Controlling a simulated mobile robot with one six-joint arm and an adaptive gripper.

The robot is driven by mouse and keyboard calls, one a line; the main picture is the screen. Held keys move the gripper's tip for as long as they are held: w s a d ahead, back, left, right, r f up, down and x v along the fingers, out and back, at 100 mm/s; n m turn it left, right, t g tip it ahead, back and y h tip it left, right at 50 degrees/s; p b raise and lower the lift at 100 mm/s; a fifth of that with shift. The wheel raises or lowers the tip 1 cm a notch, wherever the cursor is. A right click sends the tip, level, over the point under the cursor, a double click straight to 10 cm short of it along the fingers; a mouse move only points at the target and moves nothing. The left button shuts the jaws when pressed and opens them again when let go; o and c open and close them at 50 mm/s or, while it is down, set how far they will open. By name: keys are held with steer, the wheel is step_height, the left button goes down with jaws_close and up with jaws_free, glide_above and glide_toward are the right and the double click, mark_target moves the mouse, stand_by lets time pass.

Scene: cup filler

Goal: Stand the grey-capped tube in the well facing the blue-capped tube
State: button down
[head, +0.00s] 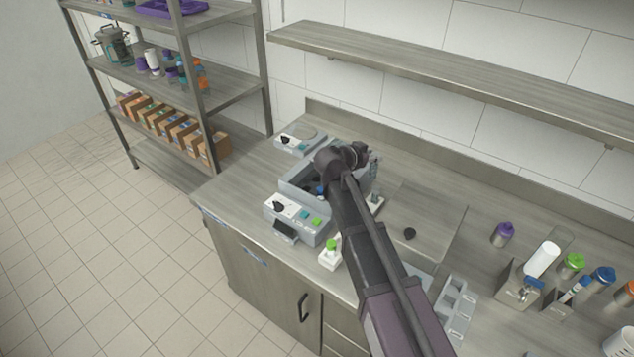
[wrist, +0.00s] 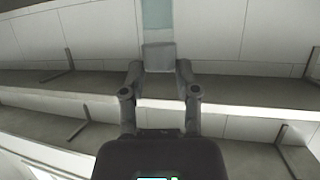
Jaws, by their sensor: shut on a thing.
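My gripper (wrist: 159,68) is shut on the grey cap (wrist: 160,56) of a tube in the wrist view. The clear, pale blue tube body (wrist: 157,15) extends beyond the fingertips and is cut off by the top edge. In the head view my arm reaches over the counter to the grey open-topped machine (head: 285,186), and my wrist hides part of it. A small blue spot, apparently the blue-capped tube (head: 320,190), shows inside its dark bowl. The other wells are hidden or too small to tell.
The machine's front panel (head: 283,212) has a knob and coloured buttons. A pale rack (head: 458,303) and several capped bottles are farther right. A wall shelf (head: 470,83) runs above.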

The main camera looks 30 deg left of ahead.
step_height(320, 180, up, 7)
steer(key=p, duration=0.5)
steer(key=shift+f, duration=0.2)
steer(key=shift+s, duration=0.1)
